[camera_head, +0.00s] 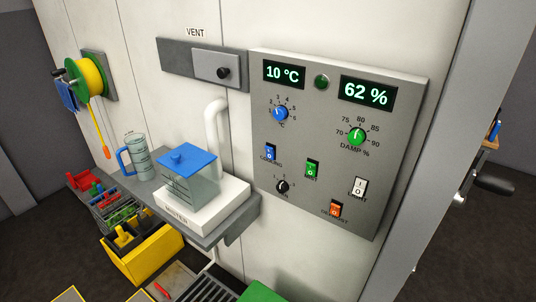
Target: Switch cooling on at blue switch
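The blue switch (270,153) is a small rocker labelled COOLING. It sits at the left of the grey control panel (320,215) on the pale wall, below a blue dial (280,113) marked °C. The picture is too small to tell which way the rocker is tipped. A display (284,73) above the dial reads 10 °C. Neither of my grippers is in view, and nothing covers the switch.
The panel also has a green dial (357,136), green switch (312,168), white switch (360,187), orange switch (335,208) and black knob (282,186). A shelf (213,234) with a blue-lidded container (190,175) juts out at lower left. A black handle (493,184) is at right.

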